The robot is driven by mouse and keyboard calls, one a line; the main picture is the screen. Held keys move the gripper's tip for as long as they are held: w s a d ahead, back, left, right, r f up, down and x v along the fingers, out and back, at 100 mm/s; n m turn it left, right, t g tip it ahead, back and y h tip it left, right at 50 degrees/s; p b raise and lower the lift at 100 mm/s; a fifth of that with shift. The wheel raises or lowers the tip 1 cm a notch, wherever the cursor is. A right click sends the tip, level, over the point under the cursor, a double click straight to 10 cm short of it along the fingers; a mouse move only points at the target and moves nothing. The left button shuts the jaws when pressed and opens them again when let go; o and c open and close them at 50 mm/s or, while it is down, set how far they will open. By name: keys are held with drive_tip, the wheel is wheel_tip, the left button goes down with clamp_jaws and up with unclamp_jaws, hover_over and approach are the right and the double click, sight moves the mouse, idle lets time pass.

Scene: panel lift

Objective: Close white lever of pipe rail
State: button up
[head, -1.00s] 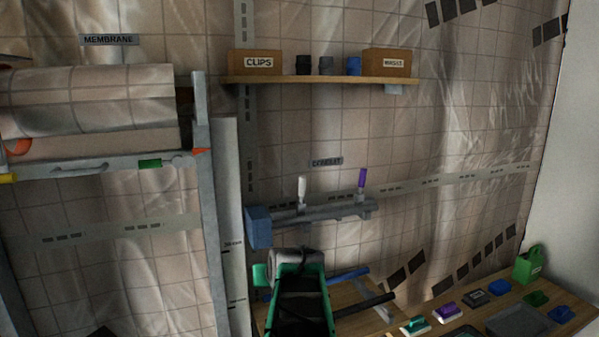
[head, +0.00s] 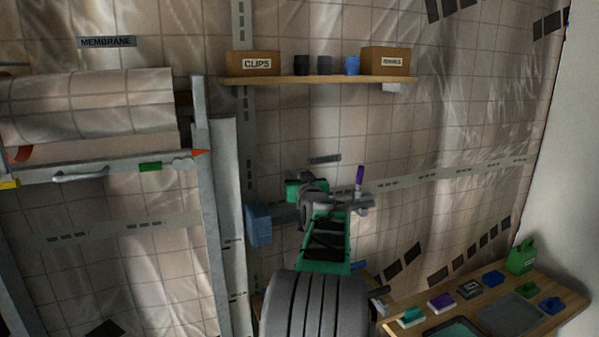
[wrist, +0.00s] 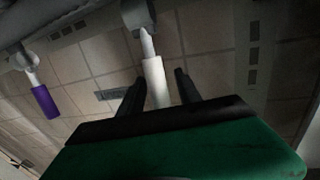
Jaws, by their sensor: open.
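The white lever (wrist: 155,80) shows in the wrist view, between the two dark fingers of my gripper (wrist: 157,88). My gripper is open around it, and contact cannot be told. In the head view my arm hides the white lever. The purple lever (head: 360,178) stands upright on the pipe rail (head: 362,201), to the right of my arm. The purple lever also shows at the left of the wrist view (wrist: 45,100). The rail's left part is partly hidden behind my arm, near a blue block (head: 258,225).
A wooden shelf (head: 320,80) with boxes and dark and blue cups hangs above the rail. A metal rack (head: 203,170) with rolled membrane stands on the left. A wooden bench (head: 480,309) with several coloured tools is at the lower right. The wall right of the rail is clear.

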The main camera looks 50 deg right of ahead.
clamp_jaws()
idle(0.5)
drive_tip(key=shift+f, duration=0.1)
idle(0.9)
